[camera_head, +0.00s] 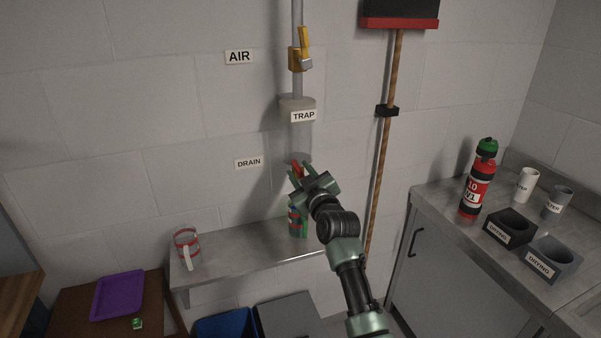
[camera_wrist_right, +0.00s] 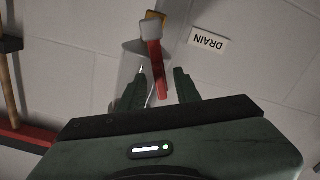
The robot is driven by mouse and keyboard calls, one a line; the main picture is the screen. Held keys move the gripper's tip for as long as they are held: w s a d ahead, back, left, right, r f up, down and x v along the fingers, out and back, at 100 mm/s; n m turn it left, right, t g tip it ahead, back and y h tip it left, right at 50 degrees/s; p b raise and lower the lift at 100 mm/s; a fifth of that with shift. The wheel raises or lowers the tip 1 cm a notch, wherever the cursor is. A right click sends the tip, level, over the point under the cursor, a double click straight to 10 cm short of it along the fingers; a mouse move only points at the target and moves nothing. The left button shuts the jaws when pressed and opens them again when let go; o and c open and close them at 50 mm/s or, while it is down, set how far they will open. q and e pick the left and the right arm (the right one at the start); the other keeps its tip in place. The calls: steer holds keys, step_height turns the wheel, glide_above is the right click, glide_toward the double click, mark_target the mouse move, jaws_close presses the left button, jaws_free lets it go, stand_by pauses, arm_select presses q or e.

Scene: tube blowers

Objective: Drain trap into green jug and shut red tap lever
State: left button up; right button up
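The red tap lever (camera_head: 296,168) is at the lower end of the clear trap (camera_head: 302,137) on the wall, partly hidden by my right gripper (camera_head: 314,178). In the right wrist view the red lever (camera_wrist_right: 156,68) reaches down between the two fingertips of the gripper (camera_wrist_right: 158,88). The fingers are apart, with a gap beside the lever; I cannot tell whether either touches it. The green jug (camera_head: 304,226) stands on the metal shelf below the tap, partly hidden by my right arm. My left gripper is not in view.
A clear jug with red bands (camera_head: 187,250) stands at the left of the metal shelf (camera_head: 240,254). A yellow valve (camera_head: 300,58) sits on the pipe above the trap. A broom (camera_head: 385,140) hangs to the right. The counter (camera_head: 440,215) holds a red bottle (camera_head: 476,187) and drying holders.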

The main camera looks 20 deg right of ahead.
jaws_close()
steer(key=shift+f, duration=0.1)
stand_by(1.2)
